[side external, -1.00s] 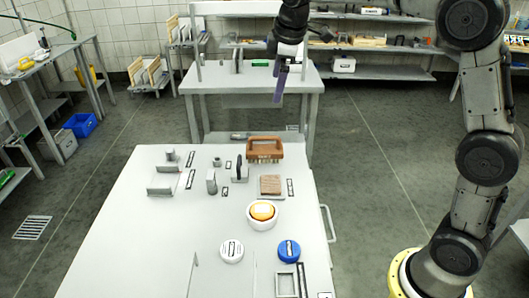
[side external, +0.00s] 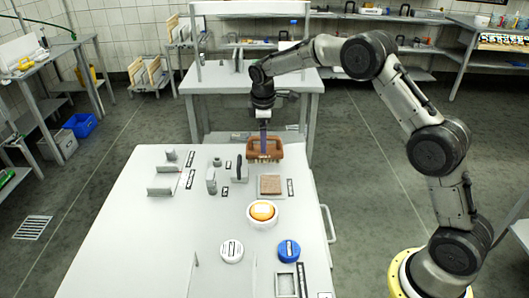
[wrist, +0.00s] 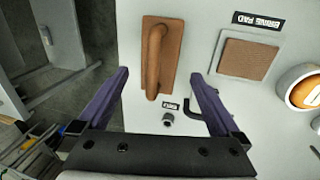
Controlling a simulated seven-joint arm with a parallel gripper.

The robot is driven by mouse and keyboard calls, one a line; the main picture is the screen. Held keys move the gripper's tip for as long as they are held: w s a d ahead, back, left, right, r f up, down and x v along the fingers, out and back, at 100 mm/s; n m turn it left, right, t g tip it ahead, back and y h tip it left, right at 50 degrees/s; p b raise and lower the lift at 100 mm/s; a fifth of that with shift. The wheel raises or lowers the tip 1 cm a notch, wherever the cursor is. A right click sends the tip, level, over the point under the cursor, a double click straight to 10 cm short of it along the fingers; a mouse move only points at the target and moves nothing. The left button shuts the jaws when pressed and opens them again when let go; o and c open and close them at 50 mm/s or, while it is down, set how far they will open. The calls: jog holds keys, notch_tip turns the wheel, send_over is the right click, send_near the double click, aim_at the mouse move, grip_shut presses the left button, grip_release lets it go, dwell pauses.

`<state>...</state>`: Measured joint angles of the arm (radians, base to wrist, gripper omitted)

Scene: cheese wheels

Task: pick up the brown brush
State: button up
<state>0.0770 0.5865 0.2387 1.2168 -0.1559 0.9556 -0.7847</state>
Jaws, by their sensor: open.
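The brown brush (side external: 272,149) stands at the far edge of the white table, bristles down, with its handle on top. In the wrist view the brush (wrist: 168,60) shows from above, its long handle running away from my gripper, ahead of and between the fingers. My gripper (side external: 264,150) points down at the brush in the side view, its purple finger overlapping the brush there. In the wrist view my gripper (wrist: 160,80) has its two purple fingers wide apart with nothing between the tips but the brush below. I cannot tell whether a finger touches it.
A brown square pad (side external: 271,185) lies near the brush. A white bowl with an orange-yellow round (side external: 262,212), a white lid (side external: 231,251) and a blue lid (side external: 289,250) are nearer. Small grey fixtures (side external: 211,181) stand left of the brush. The table's left front (side external: 130,240) is clear.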

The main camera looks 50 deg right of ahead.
jog(key=shift+w+d+f, duration=0.1)
jog(key=shift+w+f, duration=0.1)
jog(key=shift+f, duration=0.7)
jog(key=shift+w+f, duration=0.25)
jog(key=shift+f, duration=0.7)
jog(key=shift+w+d+f, duration=0.1)
jog(key=shift+w+f, duration=0.1)
jog(key=shift+f, duration=0.7)
jog(key=c, duration=1.5)
jog(key=shift+r, duration=0.15)
jog(key=shift+w+r, duration=0.1)
jog(key=shift+r, duration=0.4)
notch_tip(320, 180, up, 2)
jog(key=shift+r, duration=0.2)
jog(key=s+r, duration=0.3)
jog(key=s, duration=0.1)
jog(key=s+a+r, duration=0.1)
jog(key=s+r, duration=0.2)
jog(key=s, duration=0.2)
jog(key=s+a+r, duration=0.1)
jog(key=s+r, duration=0.2)
jog(key=s, duration=0.2)
jog(key=shift+r, duration=0.2)
